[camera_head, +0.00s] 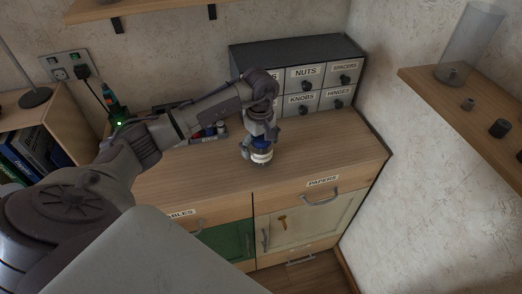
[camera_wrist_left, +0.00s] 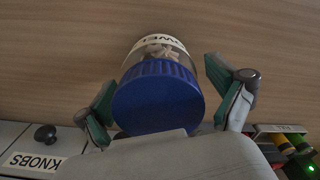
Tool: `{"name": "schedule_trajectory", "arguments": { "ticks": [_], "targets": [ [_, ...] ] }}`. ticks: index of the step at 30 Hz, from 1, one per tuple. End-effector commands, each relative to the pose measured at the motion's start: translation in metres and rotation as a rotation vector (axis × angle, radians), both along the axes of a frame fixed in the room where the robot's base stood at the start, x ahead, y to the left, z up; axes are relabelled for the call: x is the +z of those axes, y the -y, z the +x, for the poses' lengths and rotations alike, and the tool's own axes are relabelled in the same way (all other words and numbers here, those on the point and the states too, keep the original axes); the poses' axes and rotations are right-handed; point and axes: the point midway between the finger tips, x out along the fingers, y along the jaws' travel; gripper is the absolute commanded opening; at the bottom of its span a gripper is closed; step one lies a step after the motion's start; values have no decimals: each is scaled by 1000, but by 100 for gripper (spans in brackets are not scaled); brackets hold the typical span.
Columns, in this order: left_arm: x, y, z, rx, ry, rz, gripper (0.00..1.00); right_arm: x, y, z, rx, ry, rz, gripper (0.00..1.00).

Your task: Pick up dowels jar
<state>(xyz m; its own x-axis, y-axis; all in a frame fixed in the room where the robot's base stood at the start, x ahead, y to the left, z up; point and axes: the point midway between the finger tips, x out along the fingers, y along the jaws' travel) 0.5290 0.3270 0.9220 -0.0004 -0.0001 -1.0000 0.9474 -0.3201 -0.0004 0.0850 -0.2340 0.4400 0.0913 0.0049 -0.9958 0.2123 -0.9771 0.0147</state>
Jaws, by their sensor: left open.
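The dowels jar (camera_head: 262,155) stands on the wooden counter top, a clear jar with a blue lid and a white label. In the left wrist view the jar (camera_wrist_left: 158,98) shows its lid close up, with pale pieces inside and a partly visible label. My left gripper (camera_head: 260,143) reaches down over the jar from above. In the left wrist view its open fingers (camera_wrist_left: 168,98) lie on either side of the lid, with a gap visible on the right side. Contact on the left side is unclear. My right gripper is not in view.
A drawer cabinet (camera_head: 290,58) labelled NUTS, SPACERS, KNOBS and HINGES stands behind the jar. A tray of small bottles (camera_head: 210,133) lies left of the jar, partly behind my arm. A wall shelf (camera_head: 455,105) is at the right. The counter (camera_head: 335,150) right of the jar is clear.

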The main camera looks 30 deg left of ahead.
Motion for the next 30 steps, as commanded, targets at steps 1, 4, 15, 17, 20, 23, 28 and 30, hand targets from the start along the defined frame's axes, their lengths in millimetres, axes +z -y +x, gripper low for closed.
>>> {"name": "schedule_trajectory", "arguments": {
  "ticks": [1, 4, 15, 17, 20, 23, 28, 30],
  "targets": [
    [0, 0, 0, 0, 1, 0, 94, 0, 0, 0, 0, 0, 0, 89],
    [0, 0, 0, 0, 1, 0, 94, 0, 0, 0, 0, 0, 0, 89],
    [0, 0, 0, 1, 0, 0, 38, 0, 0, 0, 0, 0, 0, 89],
    [0, 0, 0, 1, 0, 0, 28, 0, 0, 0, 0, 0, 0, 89],
    [1, 0, 1, 1, 2, -1, 20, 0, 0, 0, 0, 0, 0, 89],
    [1, 0, 1, 1, 2, -1, 20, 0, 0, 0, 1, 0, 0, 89],
    [3, 0, 1, 1, 3, 0, 20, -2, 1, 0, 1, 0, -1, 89],
    [6, -1, 1, 1, 4, 1, 20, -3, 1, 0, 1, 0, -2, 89]
  ]
}}
